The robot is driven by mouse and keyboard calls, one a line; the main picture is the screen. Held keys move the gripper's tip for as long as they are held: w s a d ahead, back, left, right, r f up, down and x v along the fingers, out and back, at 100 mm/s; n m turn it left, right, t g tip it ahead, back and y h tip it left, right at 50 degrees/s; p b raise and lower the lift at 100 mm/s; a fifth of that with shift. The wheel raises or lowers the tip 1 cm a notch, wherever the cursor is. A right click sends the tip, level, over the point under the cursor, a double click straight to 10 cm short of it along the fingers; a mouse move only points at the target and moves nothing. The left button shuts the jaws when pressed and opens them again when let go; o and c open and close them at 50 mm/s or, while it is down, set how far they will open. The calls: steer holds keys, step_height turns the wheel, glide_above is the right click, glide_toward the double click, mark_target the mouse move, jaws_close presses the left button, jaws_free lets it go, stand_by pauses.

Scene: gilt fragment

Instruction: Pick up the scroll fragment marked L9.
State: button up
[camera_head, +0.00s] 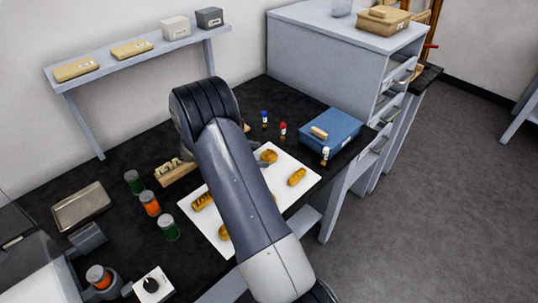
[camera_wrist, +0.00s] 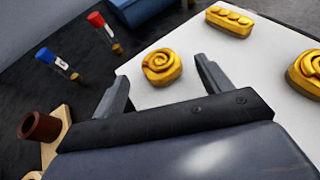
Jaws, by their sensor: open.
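A gold fragment with a spiral scroll (camera_wrist: 160,66) lies on the white sheet in the wrist view, just beyond and between my fingertips. It seems to be the fragment beside my arm in the head view (camera_head: 269,156). A second gold spiral fragment (camera_wrist: 308,72) is cut off at the right edge of the wrist view. I cannot read an L9 mark on either. My gripper (camera_wrist: 163,74) is open and empty, its two fingers spread on either side of the nearer scroll. In the head view my arm hides most of the gripper.
The white sheet (camera_head: 305,163) holds other gold fragments, including a beaded bar (camera_wrist: 230,21). Red-capped (camera_head: 283,129) and blue-capped (camera_head: 264,118) vials stand behind it. A blue box (camera_head: 340,122) is to the right, a wooden rack (camera_head: 176,172) to the left.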

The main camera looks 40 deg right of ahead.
mark_target(269, 156)
steer(key=x, duration=0.3)
steer(key=shift+a, duration=0.1)
steer(key=c, duration=1.1)
steer(key=shift+o, duration=0.2)
steer(key=shift+r, duration=0.1)
